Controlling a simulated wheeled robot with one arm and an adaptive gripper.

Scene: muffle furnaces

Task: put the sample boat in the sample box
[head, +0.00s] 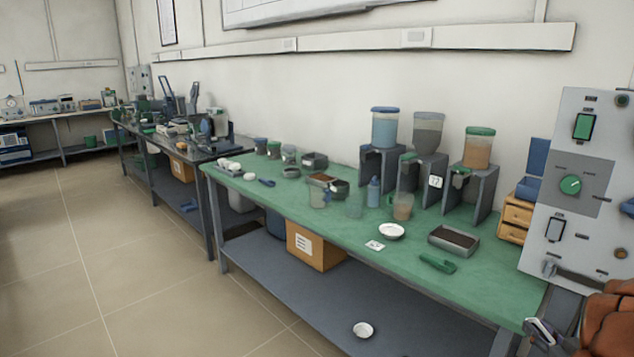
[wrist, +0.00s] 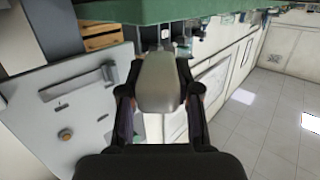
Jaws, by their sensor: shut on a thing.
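In the wrist view my gripper (wrist: 160,66) is shut on a pale grey-beige, rounded block-like thing (wrist: 159,88), which I take for the sample boat. One finger lies along each of its sides, and its inside is not visible. The boat is held in the air, apart from the green bench edge (wrist: 150,10) at the top of this tilted view. In the head view I cannot clearly make out the gripper or the boat at the lower right. No container there is clearly marked as the sample box. A cardboard box (head: 303,246) with a white label stands on the bench's lower shelf.
The green bench (head: 335,232) carries hoppers (head: 428,130), a white dish (head: 391,231), a dark-filled tray (head: 453,240) and a green scoop-like thing (head: 437,263). A grey control panel (head: 572,185) and wooden drawers (head: 515,218) stand right. The floor (head: 150,260) at left is clear.

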